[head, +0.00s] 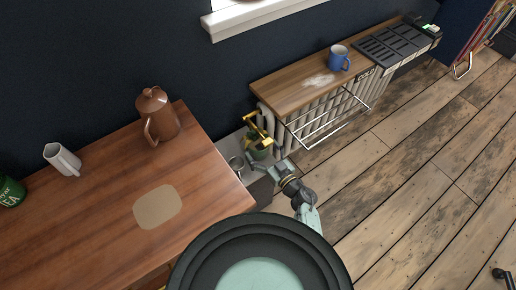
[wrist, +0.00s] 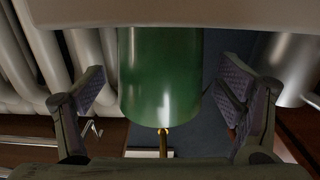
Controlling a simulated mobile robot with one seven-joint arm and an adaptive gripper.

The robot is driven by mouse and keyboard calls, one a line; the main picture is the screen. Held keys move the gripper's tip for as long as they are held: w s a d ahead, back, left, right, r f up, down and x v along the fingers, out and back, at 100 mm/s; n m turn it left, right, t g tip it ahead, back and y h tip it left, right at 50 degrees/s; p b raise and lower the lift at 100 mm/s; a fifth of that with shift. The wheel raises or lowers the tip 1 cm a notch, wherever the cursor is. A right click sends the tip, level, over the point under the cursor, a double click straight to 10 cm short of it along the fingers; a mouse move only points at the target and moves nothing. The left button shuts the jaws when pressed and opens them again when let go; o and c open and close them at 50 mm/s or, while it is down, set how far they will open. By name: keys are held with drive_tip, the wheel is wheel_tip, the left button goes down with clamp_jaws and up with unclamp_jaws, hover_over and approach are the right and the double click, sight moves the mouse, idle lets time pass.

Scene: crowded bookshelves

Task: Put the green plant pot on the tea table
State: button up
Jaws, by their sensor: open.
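The green plant pot (wrist: 160,75) is a smooth, shiny cylinder in the middle of the wrist view, with a gold stem below it in the picture. In the head view the green pot (head: 260,152) is small and partly hidden, with yellow-gold parts above it, in the gap between the table and the radiator. My gripper (wrist: 160,100) is open, with one finger on each side of the pot and visible gaps to it. The brown wooden table (head: 95,215), probably the tea table, is at left and has a beige patch (head: 157,206).
A copper-brown pitcher (head: 157,115), a white jug (head: 62,159) and a green tin (head: 10,191) stand along the table's back. A radiator shelf (head: 300,88) with a blue mug (head: 339,58) is right of the pot. The table's front is clear.

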sight(253, 140)
drive_tip(key=x, duration=0.2)
drive_tip(key=shift+w+a+b, duration=0.15)
drive_tip(key=shift+w+b, duration=0.1)
drive_tip(key=shift+b, duration=0.1)
drive_tip(key=shift+c, duration=0.5)
